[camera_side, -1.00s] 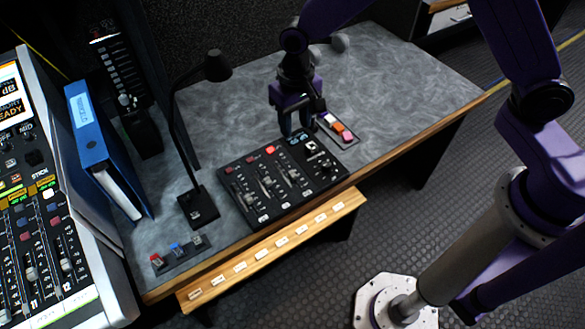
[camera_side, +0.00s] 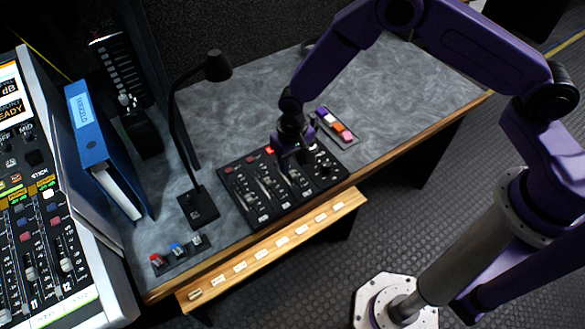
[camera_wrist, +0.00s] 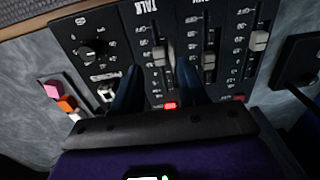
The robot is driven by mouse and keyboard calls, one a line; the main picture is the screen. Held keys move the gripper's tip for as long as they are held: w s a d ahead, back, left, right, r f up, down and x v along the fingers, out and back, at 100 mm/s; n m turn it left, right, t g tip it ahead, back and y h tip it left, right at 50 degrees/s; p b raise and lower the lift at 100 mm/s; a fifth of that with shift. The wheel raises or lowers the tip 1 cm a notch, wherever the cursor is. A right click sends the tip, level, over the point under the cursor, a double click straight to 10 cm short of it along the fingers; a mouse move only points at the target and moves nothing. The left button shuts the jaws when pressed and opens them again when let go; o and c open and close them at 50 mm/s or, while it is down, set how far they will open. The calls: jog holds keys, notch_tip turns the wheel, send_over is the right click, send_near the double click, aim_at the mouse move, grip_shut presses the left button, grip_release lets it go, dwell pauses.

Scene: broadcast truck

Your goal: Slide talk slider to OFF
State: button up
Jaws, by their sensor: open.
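The black control panel (camera_side: 262,207) lies on the desk with several sliders. In the wrist view, the word TALK stands above the leftmost slider column, and the talk slider's grey knob (camera_wrist: 160,56) sits partway along its slot. A lit red lamp (camera_wrist: 170,105) is at the end of that column nearest me. My gripper (camera_side: 298,158) is over the panel's back part. In the wrist view its open fingers (camera_wrist: 158,82) lie on either side of the talk column, with the knob a little beyond the gap. Contact with the knob cannot be told.
Two other slider knobs (camera_wrist: 208,62) (camera_wrist: 258,41) stand right of the talk column; a rotary knob (camera_wrist: 90,50) is left. A strip of coloured buttons (camera_side: 336,127) lies behind the panel. A desk lamp (camera_side: 200,205) stands left. The desk's right side is clear.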

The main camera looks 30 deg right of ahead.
aim_at(293, 174)
jog(key=shift+f, duration=1.85)
grip_shut()
